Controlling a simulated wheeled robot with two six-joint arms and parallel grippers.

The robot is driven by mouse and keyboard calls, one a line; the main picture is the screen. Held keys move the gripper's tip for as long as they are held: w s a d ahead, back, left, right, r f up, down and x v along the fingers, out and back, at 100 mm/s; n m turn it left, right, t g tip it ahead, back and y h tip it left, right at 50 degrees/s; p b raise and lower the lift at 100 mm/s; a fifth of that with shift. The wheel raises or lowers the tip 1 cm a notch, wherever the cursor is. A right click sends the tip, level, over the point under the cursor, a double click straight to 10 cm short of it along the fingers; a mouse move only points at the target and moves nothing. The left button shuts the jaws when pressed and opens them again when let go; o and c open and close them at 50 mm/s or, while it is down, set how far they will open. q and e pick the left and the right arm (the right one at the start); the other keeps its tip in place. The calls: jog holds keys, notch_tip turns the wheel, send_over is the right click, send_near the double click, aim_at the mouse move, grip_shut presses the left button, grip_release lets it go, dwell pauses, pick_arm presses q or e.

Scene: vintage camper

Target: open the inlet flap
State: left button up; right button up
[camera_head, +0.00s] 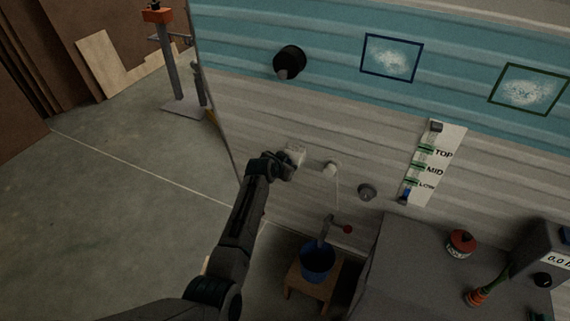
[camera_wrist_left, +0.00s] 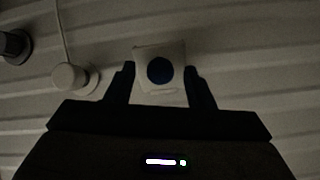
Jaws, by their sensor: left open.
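The inlet flap (camera_head: 296,152) looks like a small pale square plate on the lower, cream part of the camper wall, partly behind my gripper in the head view. In the left wrist view the pale square (camera_wrist_left: 145,88) has a dark blue round disc (camera_wrist_left: 159,70) in its middle. I cannot tell whether the flap stands open or shut. My left gripper (camera_head: 284,164) is at the plate, its fingers open. In the left wrist view the fingers (camera_wrist_left: 160,76) stand on either side of the plate; contact is unclear. My right gripper is not in view.
A white round cap (camera_head: 330,168) with a cord and a grey round fitting (camera_head: 367,191) sit right of the plate. A level gauge (camera_head: 432,165) is further right. Below, a blue bucket (camera_head: 317,262) stands on a wooden stool (camera_head: 298,283). A grey bench (camera_head: 405,265) is at right.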

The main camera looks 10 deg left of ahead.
pick_arm(q)
jog(key=b+v, duration=0.1)
jog(key=v, duration=0.9)
jog(key=shift+s+r, duration=0.2)
jog(key=shift+s, duration=0.15)
